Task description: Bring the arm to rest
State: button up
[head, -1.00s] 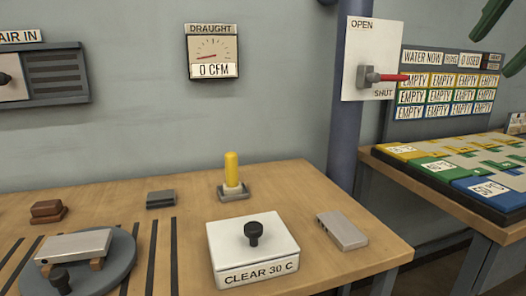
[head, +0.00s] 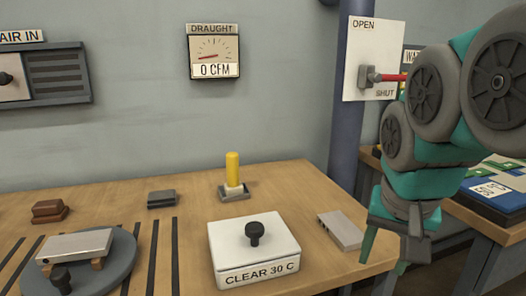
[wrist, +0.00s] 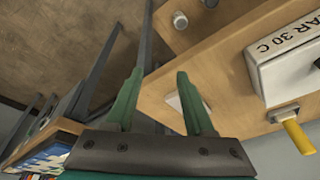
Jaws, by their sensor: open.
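My arm hangs at the right of the head view, in front of the right part of the wooden bench. My gripper (head: 383,256) points down beside the bench's right end. The wrist view shows its two green fingers (wrist: 160,76) spread apart with nothing between them. The bench edge and the floor lie beyond the fingers.
The wooden bench (head: 300,184) bears a white box marked CLEAR 30 C (head: 253,252), a grey block (head: 340,230) and a yellow handle (head: 232,168). A red lever (head: 390,77) on an OPEN/SHUT plate is close to my arm. A board table (head: 499,193) stands right.

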jog(key=s+a+f+n+g, duration=0.1)
jog(key=s+f+n+g, duration=0.1)
jog(key=s+f, duration=0.5)
jog(key=s+a+f+n+g, duration=0.2)
jog(key=s+f, duration=0.5)
jog(key=f, duration=0.7)
jog(key=shift+f+n+g+y, duration=0.4)
jog(key=shift+n+g, duration=0.1)
jog(key=shift+n, duration=0.1)
jog(key=shift+s+a, duration=0.1)
jog(key=shift+a, duration=0.15)
